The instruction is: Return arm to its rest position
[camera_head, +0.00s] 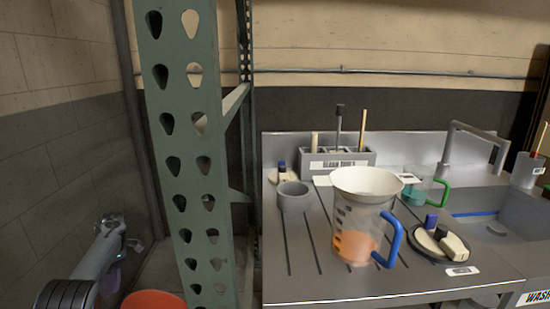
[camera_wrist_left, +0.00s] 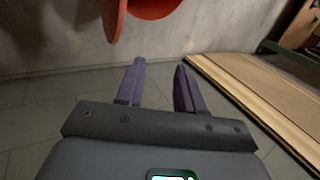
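My left arm comes in at the lower left of the head view, left of the green rack post (camera_head: 185,150). Its left gripper (camera_head: 117,262) points down beside the post, small and partly hidden there. In the left wrist view the left gripper (camera_wrist_left: 157,85) shows two purple fingers standing apart with only floor between them. It is open and empty. My right gripper is in neither view.
An orange-red round object (camera_head: 153,300) lies low beside the post; a red object also shows at the top of the wrist view (camera_wrist_left: 120,15). The steel counter (camera_head: 330,285) holds a jug (camera_head: 355,225) with a funnel (camera_head: 366,183), a grey cup (camera_head: 294,197) and a tool holder (camera_head: 345,160).

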